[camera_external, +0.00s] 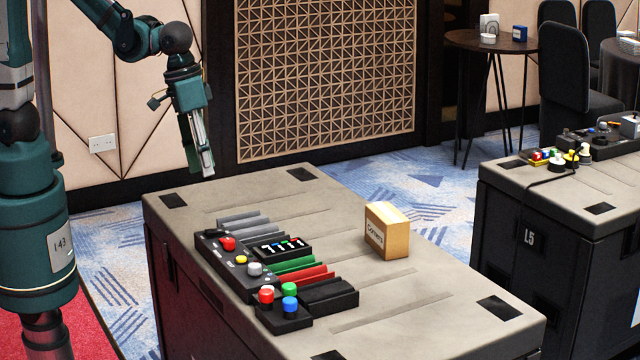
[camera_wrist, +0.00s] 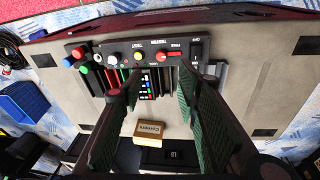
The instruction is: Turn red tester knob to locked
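The black tester panel (camera_external: 236,268) lies along the near left side of the grey case top. Its red tester knob (camera_external: 227,243) is at the far end of the panel. In the wrist view the red knob (camera_wrist: 162,57) sits by the lettering FREE and TESTER, with a red bar reaching right from it. A locked marking is too small to read. My gripper (camera_external: 206,172) hangs in the air above and beyond the far left part of the case, apart from the knob. Its two fingers (camera_wrist: 158,74) are spread and empty in the wrist view, with the knob beyond their tips.
The panel also carries a yellow knob (camera_external: 241,259) and a white knob (camera_external: 255,269). A small box has red, green (camera_external: 289,288) and blue (camera_external: 290,304) knobs. Slotted coloured bars lie beside it. A wooden box (camera_external: 388,232) stands to the right. The case's right part is clear.

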